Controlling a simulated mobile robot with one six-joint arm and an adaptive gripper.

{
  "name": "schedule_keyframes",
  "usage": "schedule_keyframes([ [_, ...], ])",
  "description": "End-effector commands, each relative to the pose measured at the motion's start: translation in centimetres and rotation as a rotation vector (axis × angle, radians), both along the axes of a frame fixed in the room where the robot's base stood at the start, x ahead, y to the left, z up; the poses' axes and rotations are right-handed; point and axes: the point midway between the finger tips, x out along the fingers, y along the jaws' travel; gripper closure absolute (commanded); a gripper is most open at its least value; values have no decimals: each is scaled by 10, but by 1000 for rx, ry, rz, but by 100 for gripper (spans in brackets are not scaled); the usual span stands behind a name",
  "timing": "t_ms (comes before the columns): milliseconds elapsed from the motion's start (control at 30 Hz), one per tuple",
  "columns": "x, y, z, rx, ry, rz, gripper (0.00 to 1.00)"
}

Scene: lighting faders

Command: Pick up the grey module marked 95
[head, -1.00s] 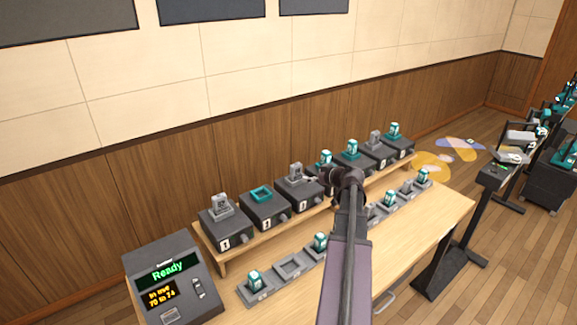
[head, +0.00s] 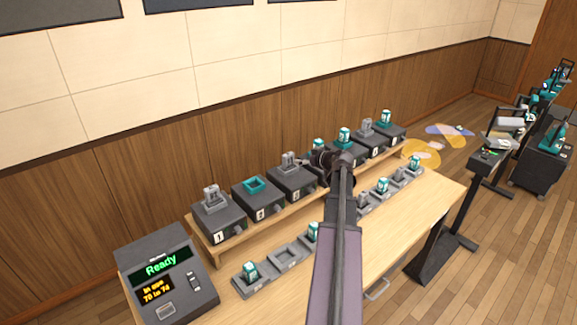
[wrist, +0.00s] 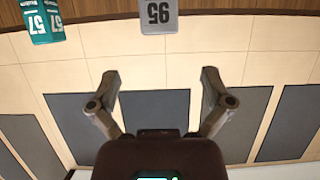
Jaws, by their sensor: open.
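The grey module marked 95 (wrist: 158,16) shows at the top edge of the wrist view, upside down and partly cut off. It appears to be the grey module (head: 289,161) on the third black box in the head view, whose number I cannot read there. My gripper (wrist: 160,85) is open and empty, its two fingers spread below the module in the wrist view. They are apart from it. In the head view the gripper end is dark and small, beside that module, and its fingers are hard to make out.
A teal module marked 57 (wrist: 42,20) is beside it in the wrist view. Several black boxes stand on a wooden shelf (head: 225,247), the second with an empty teal frame (head: 254,184). Grey holders line the table (head: 405,232) in front. A console (head: 165,275) reads Ready.

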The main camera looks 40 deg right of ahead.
Motion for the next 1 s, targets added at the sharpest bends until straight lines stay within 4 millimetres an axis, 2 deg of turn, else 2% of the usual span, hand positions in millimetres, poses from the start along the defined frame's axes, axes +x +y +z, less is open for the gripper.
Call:
schedule_keyframes([
  [100,20,-3,-11,0,1,3,0],
  [333,45,-6,-20,1,0,2,0],
  [867,52,-7,-22,1,0,-1,0],
  [1000,60,-9,-27,0,0,-1,0],
])
